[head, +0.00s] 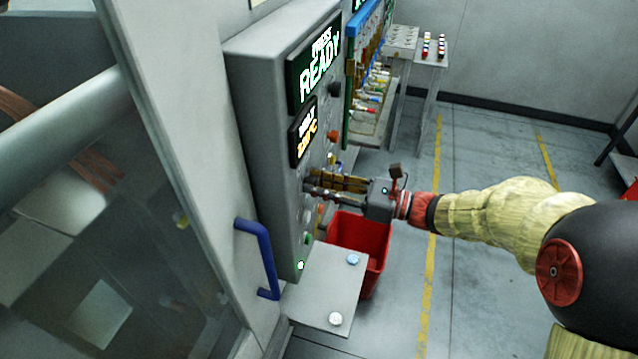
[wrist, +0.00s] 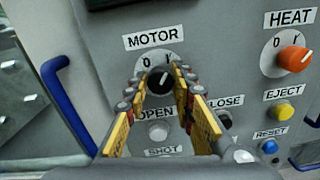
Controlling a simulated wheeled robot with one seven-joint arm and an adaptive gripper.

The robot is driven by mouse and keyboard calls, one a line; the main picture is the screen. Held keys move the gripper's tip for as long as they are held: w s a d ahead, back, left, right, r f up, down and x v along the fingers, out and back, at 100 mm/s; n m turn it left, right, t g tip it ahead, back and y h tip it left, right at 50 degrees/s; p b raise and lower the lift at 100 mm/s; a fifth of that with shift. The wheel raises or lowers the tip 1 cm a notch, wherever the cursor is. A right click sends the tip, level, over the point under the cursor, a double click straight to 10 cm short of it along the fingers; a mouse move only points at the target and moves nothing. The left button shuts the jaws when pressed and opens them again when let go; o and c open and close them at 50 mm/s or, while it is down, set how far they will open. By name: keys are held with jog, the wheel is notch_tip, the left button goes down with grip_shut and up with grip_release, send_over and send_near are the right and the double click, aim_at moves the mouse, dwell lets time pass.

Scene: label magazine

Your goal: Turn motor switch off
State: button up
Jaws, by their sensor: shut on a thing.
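The motor switch (wrist: 159,82) is a black rotary knob on a round plate under the MOTOR label (wrist: 154,40) in the wrist view. Its plate is marked 0 at the left and I at the right. The white line on the knob leans up and right, towards the I. My gripper (wrist: 160,90) has its yellow-padded fingers on either side of the knob and is shut on it. In the head view my gripper (head: 318,187) reaches the front of the grey machine panel (head: 265,150), and its fingers hide the knob.
The orange HEAT knob (wrist: 294,59) is right of the motor switch. The OPEN button (wrist: 157,132), yellow EJECT button (wrist: 285,111) and blue RESET button (wrist: 269,146) are close by. A blue door handle (head: 257,260), a small shelf (head: 325,290) and a red bin (head: 375,245) are near the panel.

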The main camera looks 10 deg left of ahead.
grip_shut()
jog(key=n+b, duration=1.3)
jog(key=b, duration=0.2)
jog(key=shift+f+n, duration=0.15)
jog(key=shift+n, duration=0.25)
jog(key=shift+n+b, duration=0.3)
jog(key=shift+b, duration=0.15)
jog(key=o, duration=0.6)
grip_release()
jog(key=shift+o, duration=0.2)
